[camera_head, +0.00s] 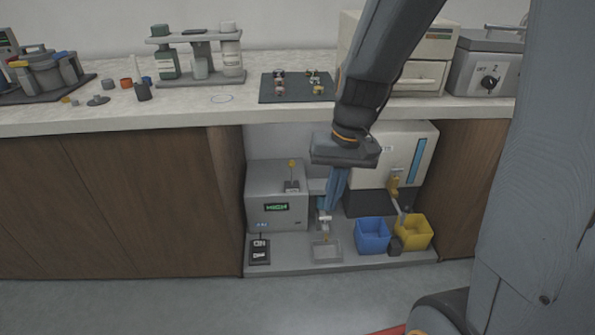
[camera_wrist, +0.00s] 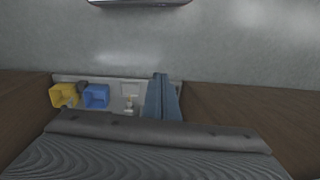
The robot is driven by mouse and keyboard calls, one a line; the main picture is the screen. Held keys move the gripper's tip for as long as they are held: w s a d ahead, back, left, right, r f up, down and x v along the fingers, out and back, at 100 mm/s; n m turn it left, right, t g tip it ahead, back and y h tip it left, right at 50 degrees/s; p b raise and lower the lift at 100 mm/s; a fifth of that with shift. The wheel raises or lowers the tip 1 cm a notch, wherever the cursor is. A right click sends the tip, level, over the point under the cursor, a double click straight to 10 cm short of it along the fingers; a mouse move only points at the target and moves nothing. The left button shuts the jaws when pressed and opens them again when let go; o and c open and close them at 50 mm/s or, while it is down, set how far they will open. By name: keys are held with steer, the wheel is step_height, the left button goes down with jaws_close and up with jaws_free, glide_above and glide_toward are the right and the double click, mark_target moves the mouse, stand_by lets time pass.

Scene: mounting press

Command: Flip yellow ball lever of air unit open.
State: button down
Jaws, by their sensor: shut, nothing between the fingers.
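The air unit appears to be the grey box (camera_head: 262,188) with a green display reading HIGH, low in the open bay under the counter. A yellow ball (camera_head: 291,163) tops a thin upright lever on a small dark mount on this box. My gripper (camera_head: 325,208) points down in the bay, right of the grey box and apart from the lever. Its blue fingers are together and hold nothing. The fingers also show in the wrist view (camera_wrist: 160,77). The lever cannot be made out in the wrist view.
A white machine (camera_head: 421,160) with a blue window and yellow handle stands right of my gripper. The counter edge (camera_head: 180,122) overhangs.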

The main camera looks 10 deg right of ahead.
steer(key=w+d+f+m+t+y+b, duration=0.1)
steer(key=w+f+m+t+y+b, duration=0.35)
steer(key=w+f+b, duration=2.6)
steer(key=w+d+m+t+y+p, duration=0.1)
steer(key=w+d+t+y, duration=0.1)
steer(key=w+d, duration=0.2)
steer(key=w+d+m+t+y+p, duration=0.1)
steer(key=w+d+t+y, duration=0.1)
steer(key=w, duration=0.8)
steer(key=w+d+r+m+t+y+p, duration=0.1)
steer(key=w+d+t+y, duration=0.1)
steer(key=w+d, duration=0.5)
steer(key=shift+w+y+p, duration=0.4)
steer(key=shift+w+y, duration=0.1)
steer(key=shift+y, duration=0.15)
steer(key=shift+r, duration=0.1)
steer(key=w+a+b, duration=0.2)
steer(key=a+b, duration=0.3)
steer(key=a, duration=0.4)
steer(key=shift+w+b, duration=0.2)
steer(key=shift+b, duration=0.1)
